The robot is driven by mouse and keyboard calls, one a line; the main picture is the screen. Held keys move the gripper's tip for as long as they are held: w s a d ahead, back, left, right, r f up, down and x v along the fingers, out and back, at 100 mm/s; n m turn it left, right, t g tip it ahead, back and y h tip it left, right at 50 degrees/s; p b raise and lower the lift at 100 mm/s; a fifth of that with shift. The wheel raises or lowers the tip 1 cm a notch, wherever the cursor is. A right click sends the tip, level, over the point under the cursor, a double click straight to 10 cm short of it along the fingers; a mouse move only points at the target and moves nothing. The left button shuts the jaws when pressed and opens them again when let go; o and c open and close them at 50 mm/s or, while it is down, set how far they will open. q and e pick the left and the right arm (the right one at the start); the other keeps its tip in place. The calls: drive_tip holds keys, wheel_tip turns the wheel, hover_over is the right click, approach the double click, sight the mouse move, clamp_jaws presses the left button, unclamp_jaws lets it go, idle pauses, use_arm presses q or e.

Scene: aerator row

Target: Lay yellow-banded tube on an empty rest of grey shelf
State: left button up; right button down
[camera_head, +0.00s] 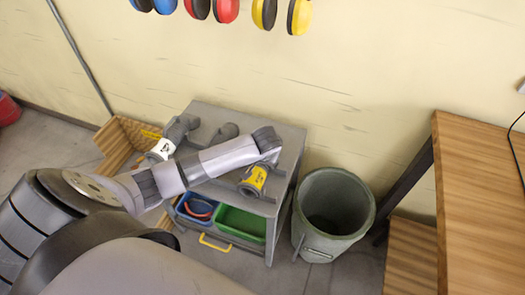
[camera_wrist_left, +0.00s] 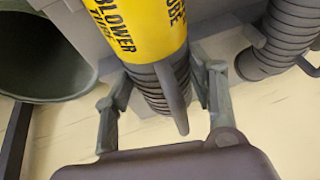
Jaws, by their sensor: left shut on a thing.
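The yellow-banded tube (camera_head: 254,181) is a dark ribbed hose with a yellow printed band. It lies over the front right part of the grey shelf (camera_head: 289,133) in the head view. In the left wrist view, its yellow band (camera_wrist_left: 147,25) reads "BLOWER TUBE". My left gripper (camera_wrist_left: 162,100) is shut on its dark ribbed part, a finger on each side. In the head view, my forearm hides much of the shelf top and most of the gripper. I cannot tell whether the tube touches a rest. My right gripper is not in view.
A white-banded tube (camera_head: 162,149) and another dark hose piece (camera_head: 224,134) are on the shelf to the left. Blue (camera_head: 199,208) and green (camera_head: 240,222) bins sit below. A grey-green barrel (camera_head: 334,211) stands right of the shelf, a wooden table (camera_head: 480,180) farther right.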

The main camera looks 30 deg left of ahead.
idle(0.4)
use_arm(q)
drive_tip(key=o, duration=1.4)
drive_tip(key=v, duration=1.2)
